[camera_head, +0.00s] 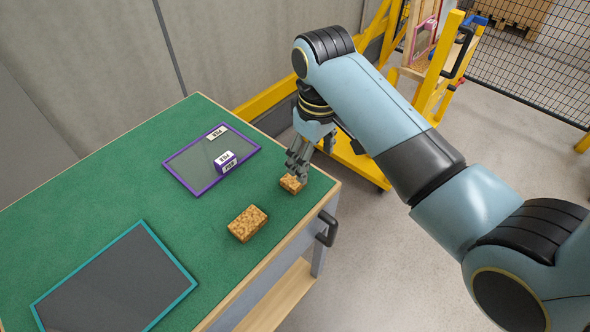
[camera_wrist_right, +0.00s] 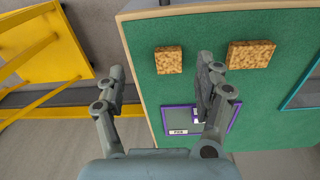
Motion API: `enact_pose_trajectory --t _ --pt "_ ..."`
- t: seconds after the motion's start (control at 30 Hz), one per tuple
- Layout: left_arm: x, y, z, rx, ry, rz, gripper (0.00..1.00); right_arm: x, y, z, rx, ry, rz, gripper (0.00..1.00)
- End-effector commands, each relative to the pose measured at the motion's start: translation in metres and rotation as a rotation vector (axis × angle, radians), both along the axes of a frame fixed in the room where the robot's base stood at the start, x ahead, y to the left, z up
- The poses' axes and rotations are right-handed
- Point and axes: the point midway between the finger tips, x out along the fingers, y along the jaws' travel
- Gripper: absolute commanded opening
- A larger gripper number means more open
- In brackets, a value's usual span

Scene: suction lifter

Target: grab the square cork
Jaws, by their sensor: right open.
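The square cork (camera_head: 291,185) lies on the green table top near its right corner, partly hidden by my right gripper's fingers in the head view. In the wrist view the square cork (camera_wrist_right: 168,60) shows whole, in the gap between the fingertips and nearer the right-hand finger. My right gripper (camera_head: 298,166) is open just above and behind it, pointing down; I see no clear contact. Its spread fingers also show in the wrist view (camera_wrist_right: 160,70). A longer, rectangular cork (camera_head: 248,223) lies nearer the front of the table, also seen in the wrist view (camera_wrist_right: 251,54). My left gripper is not in view.
A purple-framed panel (camera_head: 188,178) with a small purple and white box (camera_head: 225,162) lies left of the square cork. A teal-framed dark panel (camera_head: 115,285) is at front left. A black handle (camera_head: 327,228) sticks out from the table's side. Yellow frames (camera_head: 262,101) stand behind.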

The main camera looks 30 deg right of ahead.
Motion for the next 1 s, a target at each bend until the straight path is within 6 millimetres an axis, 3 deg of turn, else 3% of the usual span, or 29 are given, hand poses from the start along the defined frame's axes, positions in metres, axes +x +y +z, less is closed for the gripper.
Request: enact_pose_trajectory --t 0.1,0.27,0.5,0.77,1.0 --pt "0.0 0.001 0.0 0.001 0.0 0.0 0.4 0.026 0.01 0.007 0.012 0.03 0.037 0.7" --pt "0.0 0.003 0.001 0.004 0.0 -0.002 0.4 0.044 0.017 0.01 0.02 0.06 0.071 0.7" --pt "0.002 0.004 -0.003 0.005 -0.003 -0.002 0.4 0.045 0.018 -0.028 0.021 0.065 0.076 0.7" --pt "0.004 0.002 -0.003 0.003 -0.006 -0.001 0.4 0.043 0.018 -0.052 0.021 0.064 0.075 0.7" --pt "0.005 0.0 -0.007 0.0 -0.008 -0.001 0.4 0.041 0.019 -0.088 0.021 0.063 0.074 0.7"
